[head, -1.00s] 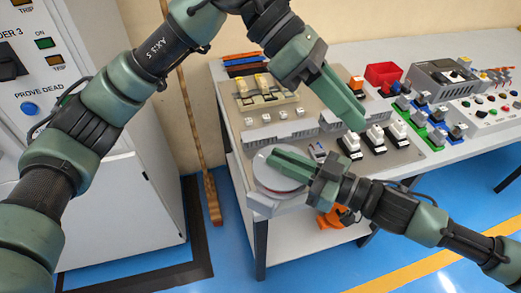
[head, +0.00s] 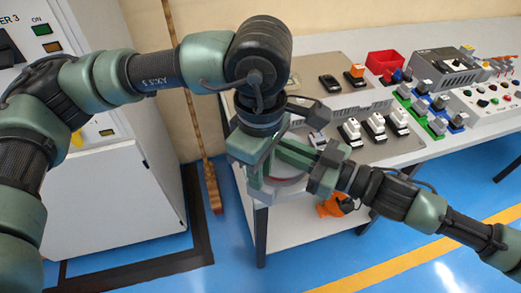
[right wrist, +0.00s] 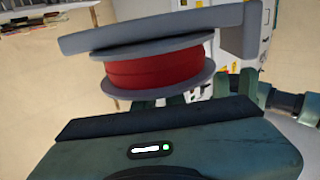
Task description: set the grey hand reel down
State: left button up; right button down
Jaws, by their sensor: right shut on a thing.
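The grey hand reel (head: 287,182) has grey flanges around a red winding. In the head view it shows at the front left corner of the bench, largely hidden by both grippers. In the right wrist view the reel (right wrist: 158,70) is large, with a grey plate on its far side. My right gripper (head: 292,157) reaches in from the right and is shut on the reel. My left gripper (head: 258,178) points down at the reel's left side, very close to it. Its finger gap is hidden, and I cannot tell whether it touches the reel.
The bench (head: 440,152) carries switch blocks (head: 374,124), a red bin (head: 384,63) and a grey device (head: 443,66). An orange item (head: 335,205) lies on the lower shelf. A broom (head: 212,190) leans by the wall, and a cabinet (head: 110,200) stands at left.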

pick_arm(q)
jog(key=shift+f, duration=1.8)
pick_arm(e)
jog(key=shift+r, duration=0.15)
pick_arm(q)
grip_shut()
jog(key=shift+d, duration=0.1)
jog(key=shift+r, duration=0.1)
pick_arm(e)
jog(key=c, duration=1.4)
grip_release()
